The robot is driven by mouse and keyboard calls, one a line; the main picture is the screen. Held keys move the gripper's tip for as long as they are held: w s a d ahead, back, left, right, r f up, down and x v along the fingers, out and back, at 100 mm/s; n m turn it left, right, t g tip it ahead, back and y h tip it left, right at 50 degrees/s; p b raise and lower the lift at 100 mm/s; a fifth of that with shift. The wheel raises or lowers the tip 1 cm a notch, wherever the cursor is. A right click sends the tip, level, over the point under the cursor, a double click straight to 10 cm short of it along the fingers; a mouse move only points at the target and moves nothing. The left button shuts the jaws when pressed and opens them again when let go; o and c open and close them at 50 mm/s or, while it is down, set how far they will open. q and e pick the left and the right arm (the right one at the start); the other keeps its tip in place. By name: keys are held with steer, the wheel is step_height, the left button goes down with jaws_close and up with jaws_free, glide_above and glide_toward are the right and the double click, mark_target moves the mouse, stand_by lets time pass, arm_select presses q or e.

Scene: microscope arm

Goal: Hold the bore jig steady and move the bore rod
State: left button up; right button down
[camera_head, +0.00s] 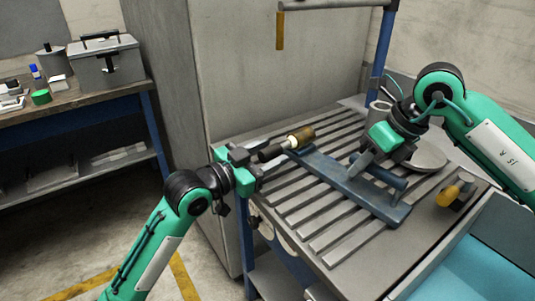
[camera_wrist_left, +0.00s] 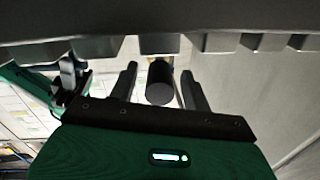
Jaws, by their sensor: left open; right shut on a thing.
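The bore jig (camera_head: 335,180) is a long blue frame with raised tubes, lying diagonally on the slatted table. The bore rod (camera_head: 300,138) has a dark end and a brass-coloured section, and lies at the jig's far left end. My left gripper (camera_head: 259,162) is open beside the rod's dark end. In the left wrist view the rod's dark round end (camera_wrist_left: 160,85) shows between the two spread fingers (camera_wrist_left: 160,72), with gaps at both sides. My right gripper (camera_head: 364,160) is shut on the jig near its middle; its fingertips are partly hidden.
The slatted table (camera_head: 325,241) has bare slats in front of the jig. A round grey plate (camera_head: 428,157) and a yellow-ended part (camera_head: 448,196) lie at the right. A blue tray (camera_head: 490,255) is at the front right. A grey cabinet wall (camera_head: 275,70) stands behind.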

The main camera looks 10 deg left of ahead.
mark_target(278, 149)
steer(key=shift+r, duration=0.1)
arm_select(q)
jaws_close()
steer(key=shift+x, duration=1.8)
jaws_free()
steer(key=shift+s+a, duration=0.15)
steer(key=v, duration=1.1)
steer(key=shift+s+a, duration=0.2)
steer(key=shift+s, duration=0.1)
arm_select(e)
steer(key=c, duration=1.2)
jaws_free()
